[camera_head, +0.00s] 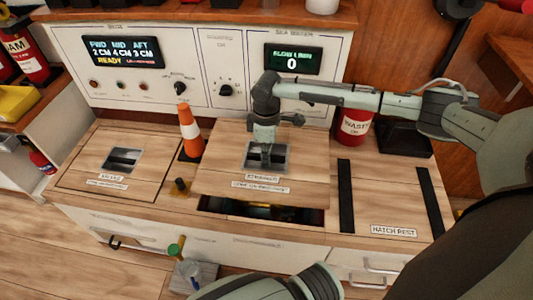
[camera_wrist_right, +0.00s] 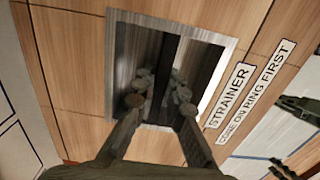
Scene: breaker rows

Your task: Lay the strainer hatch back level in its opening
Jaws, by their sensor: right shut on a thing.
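The strainer hatch (camera_head: 222,168) is a square wooden lid with a recessed metal handle and a "STRAINER" label. My right gripper (camera_head: 266,160) is shut on the handle bar (camera_wrist_right: 165,85) inside the recess. The hatch is raised and covers the back of its opening (camera_head: 265,212). The dark front part of the opening shows below the hatch's front edge. I cannot tell exactly how high or how tilted the hatch is. The rest of the opening is hidden under it. My left gripper is not in view.
Another closed hatch (camera_head: 110,165) lies at the left. The hatch rest (camera_head: 385,200) with two black strips is clear. A red waste can (camera_head: 355,127) stands behind.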

